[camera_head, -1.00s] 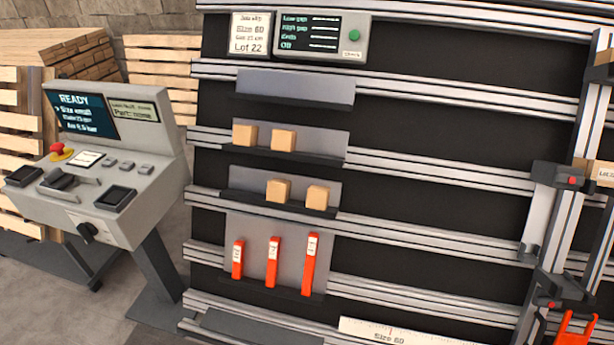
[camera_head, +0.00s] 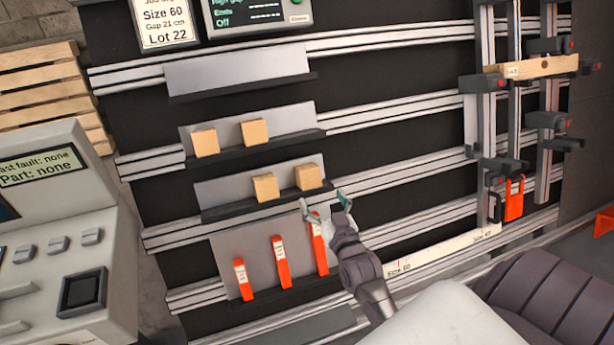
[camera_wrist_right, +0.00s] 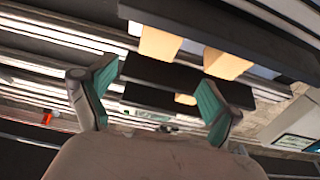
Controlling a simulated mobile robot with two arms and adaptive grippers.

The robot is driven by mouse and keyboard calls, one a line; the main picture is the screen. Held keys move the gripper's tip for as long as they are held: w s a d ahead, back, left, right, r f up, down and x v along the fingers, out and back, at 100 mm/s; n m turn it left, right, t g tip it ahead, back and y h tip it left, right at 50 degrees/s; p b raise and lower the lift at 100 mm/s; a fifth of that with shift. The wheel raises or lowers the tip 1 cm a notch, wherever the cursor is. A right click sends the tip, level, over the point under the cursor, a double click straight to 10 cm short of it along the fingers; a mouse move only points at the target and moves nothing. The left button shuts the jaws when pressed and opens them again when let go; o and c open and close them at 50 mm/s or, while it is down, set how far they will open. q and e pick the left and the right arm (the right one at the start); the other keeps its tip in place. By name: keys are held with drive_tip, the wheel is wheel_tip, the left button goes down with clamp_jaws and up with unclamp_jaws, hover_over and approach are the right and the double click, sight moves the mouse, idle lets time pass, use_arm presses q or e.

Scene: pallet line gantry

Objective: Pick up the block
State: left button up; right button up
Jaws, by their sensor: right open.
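Two tan wooden blocks, a left one (camera_head: 265,187) and a right one (camera_head: 308,176), stand on the lower grey shelf (camera_head: 222,196) of the rack. Two more, a left block (camera_head: 205,142) and a right block (camera_head: 254,132), stand on the shelf above. My right gripper (camera_head: 324,204) is open and empty, just below and right of the lower right block, in front of the red tags. The right wrist view shows its spread fingers (camera_wrist_right: 157,88), with two tan blocks (camera_wrist_right: 158,46) (camera_wrist_right: 226,64) beyond them. My left gripper is not in view.
Several red-orange tags (camera_head: 280,262) stand on the panel below the lower blocks. An empty shelf (camera_head: 237,70) is above. A control console (camera_head: 60,240) stands at left. Clamps (camera_head: 550,120) and a wooden board (camera_head: 540,67) are on the gantry at right.

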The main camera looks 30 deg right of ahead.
sight(311, 176)
drive_tip(key=x, duration=0.5)
drive_tip(key=shift+d+f, duration=0.1)
drive_tip(key=shift+d, duration=0.1)
drive_tip(key=shift+x, duration=0.9)
drive_tip(key=x, duration=0.4)
drive_tip(key=shift+w+f+p, duration=0.15)
drive_tip(key=shift+w+p, duration=0.1)
drive_tip(key=shift+p, duration=0.1)
drive_tip(key=c, duration=1.3)
drive_tip(key=shift+s+r, duration=0.15)
drive_tip(key=shift+r, duration=0.05)
